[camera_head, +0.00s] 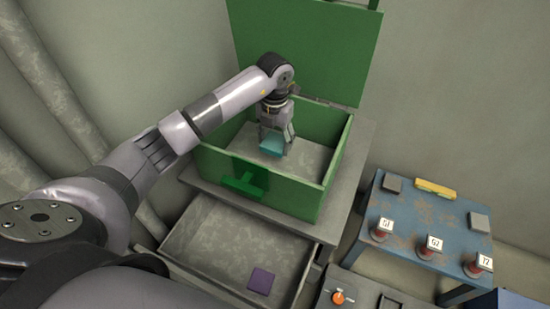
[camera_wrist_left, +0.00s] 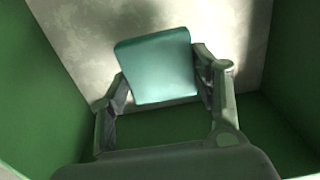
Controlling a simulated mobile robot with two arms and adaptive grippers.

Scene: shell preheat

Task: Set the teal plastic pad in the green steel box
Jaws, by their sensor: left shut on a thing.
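The teal plastic pad (camera_head: 272,147) is between the fingers of my left gripper (camera_head: 274,143), which is shut on it. The pad also shows in the left wrist view (camera_wrist_left: 158,66), with a finger on each side of it. The green steel box (camera_head: 290,203) stands with its lid open, tilted up at the back. My left gripper and the pad are inside the box's opening, over its grey floor. I cannot tell whether the pad touches the floor. My right gripper is not in view.
The box stands on a grey cabinet whose open drawer (camera_head: 205,248) holds a purple pad (camera_head: 261,280). To the right, a blue table (camera_head: 405,213) carries grey pads, a yellow block (camera_head: 435,189) and labelled red-based pieces. A panel with an orange knob (camera_head: 338,297) is at the front.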

